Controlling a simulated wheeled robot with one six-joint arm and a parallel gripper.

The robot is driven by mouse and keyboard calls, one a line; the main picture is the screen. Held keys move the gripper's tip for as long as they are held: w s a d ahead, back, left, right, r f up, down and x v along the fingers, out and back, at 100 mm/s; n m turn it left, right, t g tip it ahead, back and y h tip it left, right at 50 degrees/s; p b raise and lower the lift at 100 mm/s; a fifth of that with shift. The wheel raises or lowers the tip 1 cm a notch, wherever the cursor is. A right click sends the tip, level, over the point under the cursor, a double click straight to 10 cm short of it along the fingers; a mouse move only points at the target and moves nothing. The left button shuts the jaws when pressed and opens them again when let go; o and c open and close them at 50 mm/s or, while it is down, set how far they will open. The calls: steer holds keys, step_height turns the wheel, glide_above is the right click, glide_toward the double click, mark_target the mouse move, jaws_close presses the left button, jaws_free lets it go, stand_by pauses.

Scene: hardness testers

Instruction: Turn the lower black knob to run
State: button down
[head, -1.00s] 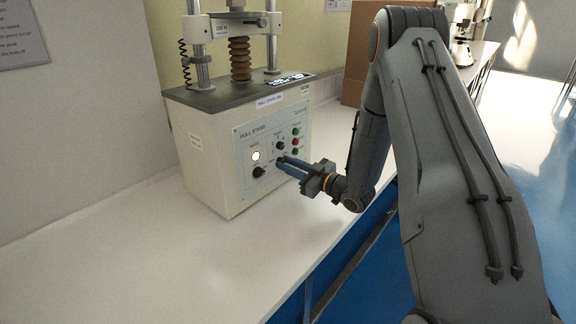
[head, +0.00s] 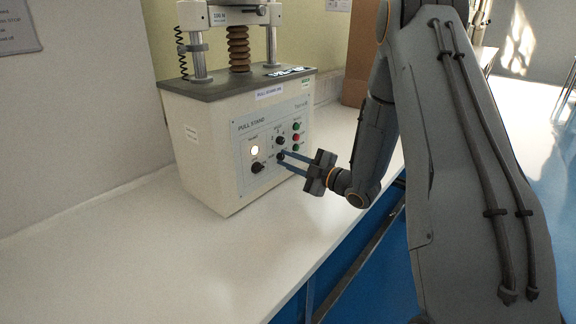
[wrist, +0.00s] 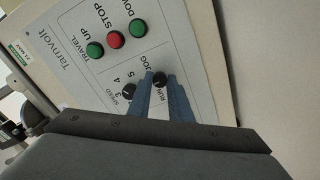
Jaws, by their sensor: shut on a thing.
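The pull stand (head: 208,165) is a cream box with a control panel on its front. The lower black knob (wrist: 159,80) is on that panel, with RUN and JOG printed beside it. My gripper (wrist: 158,78) is shut on this knob, one blue-grey finger on each side at the tips. In the head view my gripper (head: 281,156) reaches the panel from the right, and its fingers partly hide the knob. The knob's pointer is too small to read surely.
A black speed knob (wrist: 129,91) sits close to one finger; it is above in the head view (head: 280,140). Green and red buttons (head: 296,138) are to its right. Another black knob (head: 257,168) is below a lit white lamp (head: 254,150). The white bench (head: 190,255) is clear in front.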

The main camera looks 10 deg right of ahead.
steer(key=n+b, duration=0.3)
steer(key=n, duration=0.1)
steer(key=shift+f+n, duration=0.1)
steer(key=shift+n, duration=0.2)
steer(key=n+b, duration=0.3)
steer(key=b, duration=0.1)
steer(key=shift+n, duration=0.4)
steer(key=c, duration=1.6)
jaws_free()
steer(key=b+v, duration=0.1)
steer(key=v, duration=0.7)
steer(key=shift+w, duration=0.15)
